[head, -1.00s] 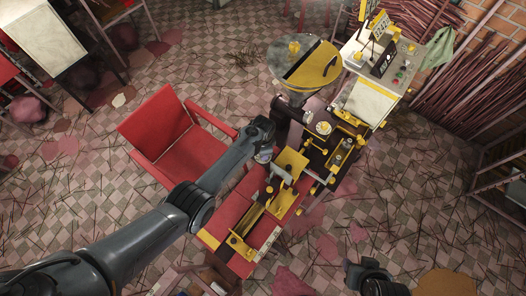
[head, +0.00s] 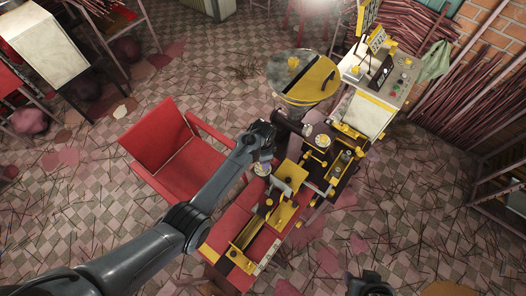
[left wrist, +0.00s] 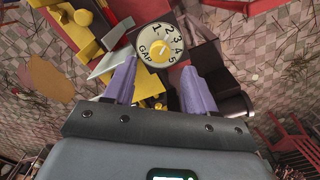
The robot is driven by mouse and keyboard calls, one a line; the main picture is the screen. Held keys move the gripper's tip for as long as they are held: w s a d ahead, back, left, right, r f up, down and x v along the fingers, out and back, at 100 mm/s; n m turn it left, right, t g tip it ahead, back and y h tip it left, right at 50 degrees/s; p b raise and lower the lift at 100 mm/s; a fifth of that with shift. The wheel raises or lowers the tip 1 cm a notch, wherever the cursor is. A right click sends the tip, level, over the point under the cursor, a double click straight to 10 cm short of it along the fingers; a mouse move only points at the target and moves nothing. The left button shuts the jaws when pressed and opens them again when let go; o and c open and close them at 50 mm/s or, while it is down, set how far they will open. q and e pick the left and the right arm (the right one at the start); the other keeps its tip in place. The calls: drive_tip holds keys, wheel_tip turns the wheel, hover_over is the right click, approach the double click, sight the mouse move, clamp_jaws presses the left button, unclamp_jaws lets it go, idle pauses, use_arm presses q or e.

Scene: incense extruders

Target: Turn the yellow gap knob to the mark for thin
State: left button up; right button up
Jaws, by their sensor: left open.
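In the left wrist view the gap dial (left wrist: 148,63) has a round pale face with numbers 1 to 5 and the word GAP. The yellow gap knob (left wrist: 160,47) sits at its centre. Its exact pointing is too small to tell. My left gripper (left wrist: 160,80) is open. Its two purple fingers lie either side of the dial's lower edge, with nothing between them. In the head view my left gripper (head: 263,160) is over the near left part of the machine, close to a small pale disc (head: 262,169). The fingers of my right gripper are not visible.
The red and yellow extruder (head: 240,262) has a hopper (head: 303,80) at its far end and a control box (head: 395,85) behind. Another pale dial (head: 322,140) is on the machine. A red chair (head: 165,140) stands left of it. Littered floor surrounds them.

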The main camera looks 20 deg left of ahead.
use_arm(q)
drive_tip(key=shift+r, duration=2.55)
